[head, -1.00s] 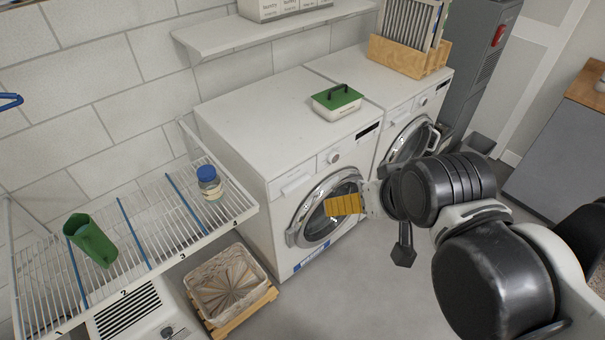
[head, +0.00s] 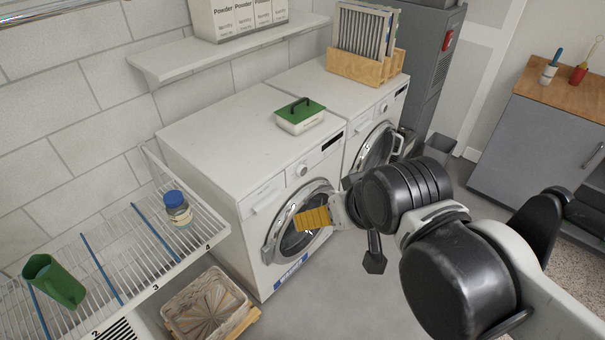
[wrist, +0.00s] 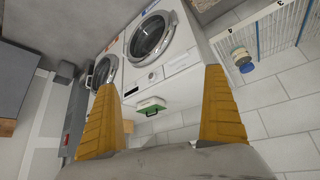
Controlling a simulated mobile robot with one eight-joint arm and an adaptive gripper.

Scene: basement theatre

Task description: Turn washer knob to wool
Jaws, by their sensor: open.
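The nearer washer (head: 245,160) is white, with a round glass door, and stands against the tiled wall. Its round knob (head: 302,170) is on the front panel above the door, between the drawer and the dark display. The knob also shows small in the wrist view (wrist: 152,75), upside down; its markings are too small to read. My gripper (head: 300,220) has yellow fingers and is in front of the washer door in the head view, lower than the knob and apart from it. In the wrist view my gripper (wrist: 165,105) has its fingers wide apart with nothing between them.
A white box with a green lid (head: 300,115) sits on the washer top. A second machine (head: 375,150) stands to the right. A wire rack (head: 120,255) with a jar (head: 178,210) and green cup (head: 55,282) is left. A basket (head: 208,305) is on the floor.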

